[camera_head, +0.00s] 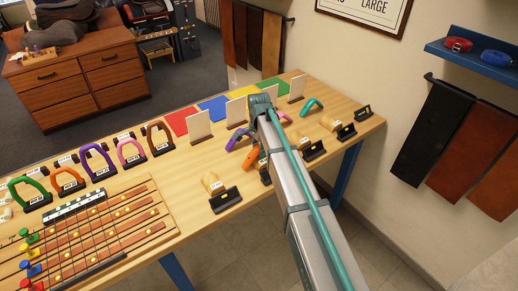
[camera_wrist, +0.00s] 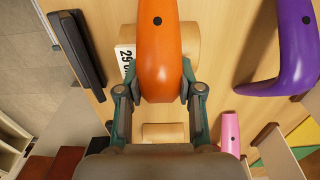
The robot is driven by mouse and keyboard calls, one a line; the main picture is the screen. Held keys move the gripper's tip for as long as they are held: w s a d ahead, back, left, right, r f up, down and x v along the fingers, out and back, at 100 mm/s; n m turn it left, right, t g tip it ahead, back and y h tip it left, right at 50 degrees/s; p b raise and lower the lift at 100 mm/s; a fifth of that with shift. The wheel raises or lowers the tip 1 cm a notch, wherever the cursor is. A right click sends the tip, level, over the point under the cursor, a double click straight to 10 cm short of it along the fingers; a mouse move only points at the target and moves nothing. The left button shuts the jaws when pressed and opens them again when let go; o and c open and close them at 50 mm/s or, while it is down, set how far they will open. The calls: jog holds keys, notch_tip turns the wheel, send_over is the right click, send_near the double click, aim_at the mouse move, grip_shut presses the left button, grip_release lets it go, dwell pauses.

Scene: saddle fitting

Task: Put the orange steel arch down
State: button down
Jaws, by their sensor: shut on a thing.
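The orange steel arch (camera_wrist: 160,50) is between the two fingers of my gripper (camera_wrist: 160,85) in the wrist view. My gripper is shut on it. The arch lies over a tan wooden block (camera_wrist: 190,45), with a white number label (camera_wrist: 126,60) beside it; whether it touches the block I cannot tell. In the head view the orange arch (camera_head: 250,157) shows beside my arm, which hides the fingers and part of the arch. A purple arch (camera_wrist: 296,50) is at the right of the wrist view, apart from the orange one.
A wooden block (camera_head: 212,183) with a black stand (camera_head: 225,200) is left of my arm. A teal arch (camera_head: 312,106) is on the far side. White upright cards (camera_head: 200,127) and coloured mats (camera_head: 212,106) line the back. Another row of arches (camera_head: 98,158) stands at left.

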aim_at(259, 149)
jog(key=shift+f, duration=0.15)
jog(key=c, duration=0.7)
grip_release()
jog(key=shift+c, duration=0.2)
notch_tip(259, 149, up, 12)
jog(key=b, duration=0.3)
